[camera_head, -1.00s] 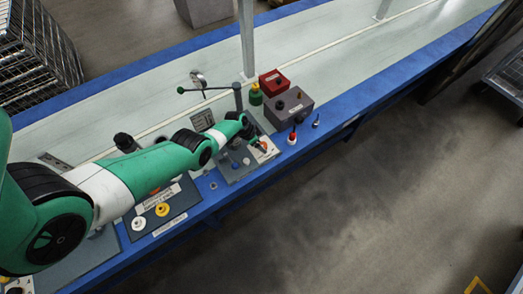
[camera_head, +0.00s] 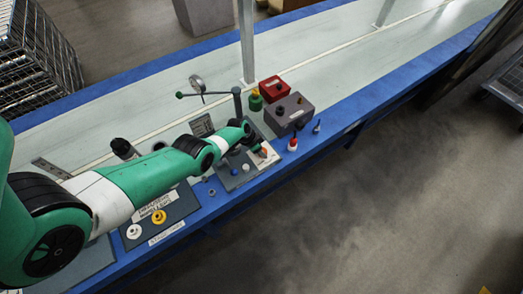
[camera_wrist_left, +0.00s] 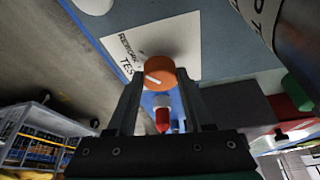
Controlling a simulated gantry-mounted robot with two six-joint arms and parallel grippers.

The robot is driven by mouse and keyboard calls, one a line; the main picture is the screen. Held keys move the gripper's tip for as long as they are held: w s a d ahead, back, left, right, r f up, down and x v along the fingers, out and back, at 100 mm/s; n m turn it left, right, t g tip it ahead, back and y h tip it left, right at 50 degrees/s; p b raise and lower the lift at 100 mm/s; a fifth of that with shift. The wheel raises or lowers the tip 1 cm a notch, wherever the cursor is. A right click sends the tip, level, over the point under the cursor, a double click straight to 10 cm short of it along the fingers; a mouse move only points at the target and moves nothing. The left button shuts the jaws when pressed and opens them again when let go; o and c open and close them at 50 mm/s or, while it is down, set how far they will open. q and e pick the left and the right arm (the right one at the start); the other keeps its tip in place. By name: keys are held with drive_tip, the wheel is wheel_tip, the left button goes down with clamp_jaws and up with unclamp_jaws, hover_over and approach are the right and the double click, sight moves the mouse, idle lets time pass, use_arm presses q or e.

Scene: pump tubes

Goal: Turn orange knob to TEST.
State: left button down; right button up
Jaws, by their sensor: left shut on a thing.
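The orange knob (camera_wrist_left: 160,73) sits on a white label plate (camera_wrist_left: 150,38) on the grey panel. The plate shows the words REWORK and TEST to the left of the knob in the left wrist view. A short white line crosses the knob's face, its left end towards TEST. My left gripper (camera_wrist_left: 161,84) is shut on the knob, one finger on each side. In the head view the knob (camera_head: 263,152) shows just beyond the left gripper (camera_head: 257,147), whose arm crosses from the left. My right gripper is not in view.
A red-and-white bottle (camera_head: 292,143), a grey box (camera_head: 288,114), a red box (camera_head: 275,88) and a green bottle (camera_head: 256,100) stand close to the knob. White and yellow knobs (camera_head: 159,216) lie nearer.

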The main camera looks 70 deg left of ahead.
use_arm(q)
drive_tip(key=shift+n, duration=0.3)
drive_tip(key=shift+d+n+y+p, duration=0.1)
drive_tip(key=shift+n+y+p, duration=0.4)
drive_tip(key=shift+n, duration=0.3)
drive_tip(key=n, duration=0.2)
drive_tip(key=shift+n+y, duration=0.3)
drive_tip(key=shift+y, duration=0.1)
drive_tip(key=n+y, duration=0.1)
drive_tip(key=n, duration=0.1)
drive_tip(key=shift+d+f+n+g, duration=0.1)
drive_tip(key=shift+n+g, duration=0.2)
drive_tip(key=shift+g, duration=0.1)
drive_tip(key=shift+w+n+g+y+b, duration=0.1)
drive_tip(key=shift+n+g+y+b, duration=0.4)
drive_tip(key=shift+n, duration=1.2)
drive_tip(key=shift+c, duration=1.4)
unclamp_jaws()
